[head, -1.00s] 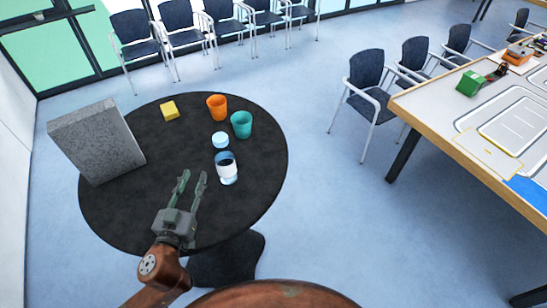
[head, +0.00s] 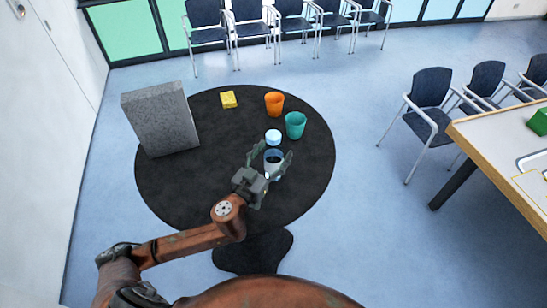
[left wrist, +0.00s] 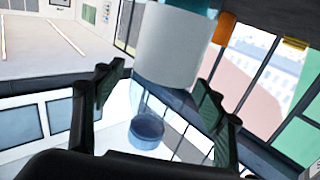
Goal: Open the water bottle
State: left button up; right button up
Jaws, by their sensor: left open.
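The water bottle stands upright on the round black table (head: 210,195). It has a pale blue cap (head: 273,137) on top, a see-through upper part, and a white lower band (head: 273,169). My left gripper (head: 272,156) is open, with its fingers on either side of the bottle in the head view. In the left wrist view, the bottle's white band (left wrist: 168,50) shows at the top between the open fingers (left wrist: 155,85), and the blue cap (left wrist: 147,129) shows lower down. I cannot tell whether a finger touches the bottle. My right gripper is not in view.
An orange cup (head: 274,103) and a teal cup (head: 295,125) stand close behind the bottle. A yellow block (head: 228,99) and a tall grey speckled box (head: 160,120) stand farther left. The table's left front is clear. Chairs and another table are farther off.

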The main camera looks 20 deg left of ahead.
pick_arm(q)
jog(key=shift+c, duration=0.6)
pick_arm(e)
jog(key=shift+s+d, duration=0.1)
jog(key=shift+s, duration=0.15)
pick_arm(q)
jog(key=c, duration=1.3)
jog(key=shift+c, duration=0.2)
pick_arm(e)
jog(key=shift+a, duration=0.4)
pick_arm(q)
jog(key=shift+r, duration=0.15)
